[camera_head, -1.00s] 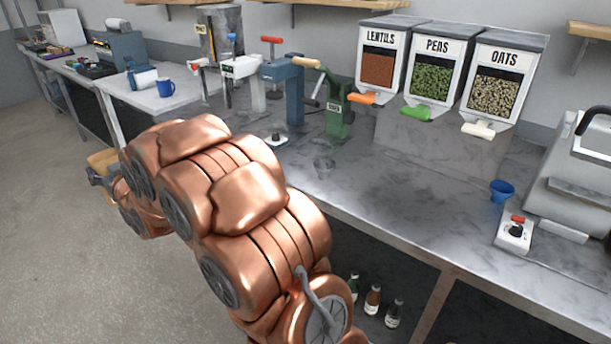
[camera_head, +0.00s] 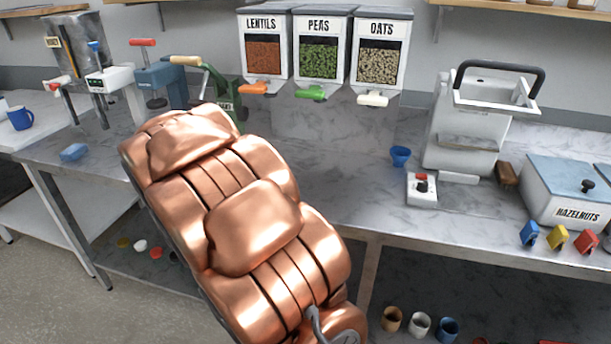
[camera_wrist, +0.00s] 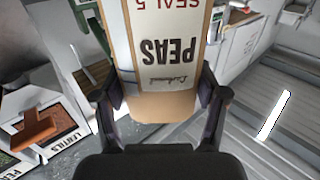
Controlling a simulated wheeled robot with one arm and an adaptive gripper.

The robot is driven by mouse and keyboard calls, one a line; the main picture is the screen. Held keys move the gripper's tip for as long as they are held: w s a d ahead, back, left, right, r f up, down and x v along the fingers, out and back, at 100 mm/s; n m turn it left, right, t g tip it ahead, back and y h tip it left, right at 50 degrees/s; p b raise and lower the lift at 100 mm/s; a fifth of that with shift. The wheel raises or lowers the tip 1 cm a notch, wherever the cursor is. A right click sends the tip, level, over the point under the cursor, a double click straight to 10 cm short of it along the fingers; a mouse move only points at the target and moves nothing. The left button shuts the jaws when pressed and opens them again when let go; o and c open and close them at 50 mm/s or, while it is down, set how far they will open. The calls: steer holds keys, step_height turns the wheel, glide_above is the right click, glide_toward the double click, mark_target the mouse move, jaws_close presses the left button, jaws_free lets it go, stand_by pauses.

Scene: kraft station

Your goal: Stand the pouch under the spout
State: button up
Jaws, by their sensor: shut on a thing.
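The pouch (camera_wrist: 165,62) is kraft brown with a white label reading PEAS and SEAL 5, upside down in the wrist view. My gripper (camera_wrist: 160,92) is shut on it, one finger on each side. The pouch's far end runs past the top edge of that view. In the head view my copper arm hides the gripper and pouch. Three dispensers stand at the back of the counter. The peas dispenser (camera_head: 318,55) has a green spout (camera_head: 311,93). The lentils spout (camera_head: 254,88) is orange and the oats spout (camera_head: 373,99) is white. No pouch shows under them.
A blue funnel (camera_head: 400,156) and a white switch box (camera_head: 422,190) lie right of the dispensers. A grey machine (camera_head: 465,135) and a hazelnuts bin (camera_head: 570,190) stand further right. Lever tools (camera_head: 160,82) stand left. The counter (camera_head: 330,185) before the dispensers is largely clear.

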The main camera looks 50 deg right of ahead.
steer(key=s+d+m+g+h+b, duration=0.2)
steer(key=s+d+m+g+h, duration=0.25)
steer(key=s+d, duration=0.7)
steer(key=s+d+m+g+h+b, duration=0.2)
steer(key=s+d+m+g+h, duration=0.25)
steer(key=s+d, duration=0.7)
steer(key=w+d+f+p, duration=0.1)
steer(key=d+f+p, duration=0.1)
steer(key=d, duration=0.4)
steer(key=w+d+f+n+y+p, duration=0.1)
steer(key=d+f+p, duration=0.2)
steer(key=d+p, duration=0.2)
steer(key=shift+w+d+f, duration=0.25)
steer(key=shift+w+d, duration=0.15)
steer(key=shift+d, duration=0.15)
steer(key=shift+f+b, duration=0.3)
steer(key=shift+f, duration=0.1)
steer(key=shift+f, duration=0.3)
